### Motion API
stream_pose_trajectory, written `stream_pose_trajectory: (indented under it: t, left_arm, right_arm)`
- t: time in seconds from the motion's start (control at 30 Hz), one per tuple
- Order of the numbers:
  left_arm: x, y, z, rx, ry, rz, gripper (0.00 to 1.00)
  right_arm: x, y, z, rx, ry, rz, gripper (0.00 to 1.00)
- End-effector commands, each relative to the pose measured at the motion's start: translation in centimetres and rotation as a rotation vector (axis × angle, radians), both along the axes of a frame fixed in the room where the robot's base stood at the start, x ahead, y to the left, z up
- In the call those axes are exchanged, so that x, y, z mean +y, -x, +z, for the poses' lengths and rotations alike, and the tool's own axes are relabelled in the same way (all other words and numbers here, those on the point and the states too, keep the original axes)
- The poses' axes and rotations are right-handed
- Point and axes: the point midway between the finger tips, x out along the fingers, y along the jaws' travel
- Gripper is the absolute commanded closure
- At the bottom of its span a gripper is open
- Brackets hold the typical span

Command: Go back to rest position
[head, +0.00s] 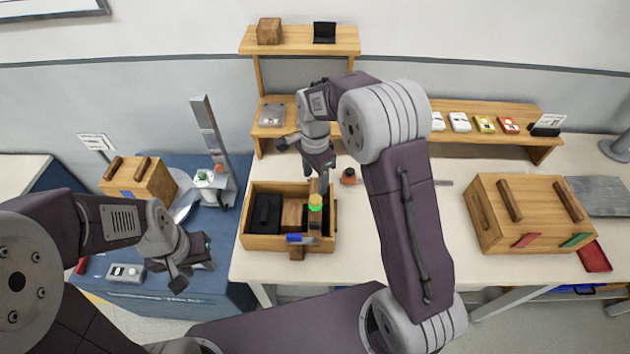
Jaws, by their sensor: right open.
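My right gripper (320,180) points down over the open wooden box (262,243) on the white table, just above a green-and-yellow topped item (315,204) in its right part. It is open; the small view does not show whether its fingertips touch anything. My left gripper (188,272) hangs at the lower left, over the blue table and left of the wooden box. I see nothing held in it, but its jaw opening is unclear.
A black item (266,213) and a blue-ended tool (298,239) are in the box. A wooden case (510,214) stands right, a smaller one (138,179) left. A wooden shelf (480,121) with small boxes runs behind. The table's middle is partly hidden by my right arm.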

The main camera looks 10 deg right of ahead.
Motion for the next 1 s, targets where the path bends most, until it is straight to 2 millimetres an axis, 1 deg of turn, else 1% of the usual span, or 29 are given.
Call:
stream_pose_trajectory:
  t: [0.3, 0.37, 0.4, 0.47, 0.5, 0.57, 0.6, 0.67, 0.7, 0.77, 0.8, 0.87, 0.9, 1.0]
  left_arm:
    - [0.0, 0.0, -0.2, 0.000, 0.000, 0.000, 0.64]
    - [0.0, 0.0, -0.5, 0.000, 0.000, 0.000, 0.64]
    - [0.0, 0.0, -0.8, 0.000, 0.000, 0.000, 0.64]
    - [0.0, 0.0, -1.3, 0.000, 0.000, 0.000, 0.64]
    - [0.0, 0.0, -1.7, 0.000, 0.000, 0.000, 0.64]
    - [0.0, 0.0, -2.1, 0.000, 0.000, 0.000, 0.64]
    - [0.0, 0.0, -2.4, 0.000, 0.000, 0.000, 0.64]
    - [0.0, 0.0, -2.7, 0.000, 0.000, 0.000, 0.64]
    - [0.0, 0.0, -2.8, 0.000, 0.000, 0.000, 0.64]
    - [0.0, 0.0, -2.9, 0.000, 0.000, 0.000, 0.64]
    - [0.0, 0.0, -2.8, 0.000, 0.000, 0.000, 0.64]
    - [0.0, 0.0, -2.7, 0.000, 0.000, 0.000, 0.64]
    - [0.0, 0.0, -2.7, 0.000, 0.000, 0.000, 0.64]
    - [0.0, 0.0, -2.7, 0.000, 0.000, 0.000, 0.64]
  right_arm:
    - [-0.2, -0.1, 0.0, -0.006, -0.001, -0.005, 0.44]
    - [-0.5, -0.6, 1.0, -0.039, -0.005, -0.015, 0.44]
    - [-0.9, -0.5, 1.8, -0.059, -0.007, -0.023, 0.44]
    - [-1.7, 1.1, 2.6, -0.064, -0.008, -0.039, 0.44]
    - [-2.3, 2.7, 2.9, -0.067, -0.009, -0.042, 0.44]
    - [-3.0, 5.5, 2.7, -0.071, -0.010, 0.027, 0.44]
    - [-3.4, 7.4, 2.3, -0.074, -0.009, 0.103, 0.44]
    - [-3.9, 10.4, 1.4, -0.080, -0.005, 0.258, 0.44]
    - [-4.2, 12.5, 0.6, -0.082, -0.001, 0.384, 0.44]
    - [-4.4, 15.3, -0.6, -0.083, 0.006, 0.588, 0.44]
    - [-4.4, 16.8, -1.3, -0.079, 0.010, 0.719, 0.44]
    - [-4.5, 18.3, -2.3, -0.070, 0.013, 0.894, 0.44]
    - [-4.5, 18.6, -2.7, -0.073, 0.017, 0.990, 0.44]
    - [-4.4, 17.9, -2.7, -0.101, 0.041, 1.149, 0.44]
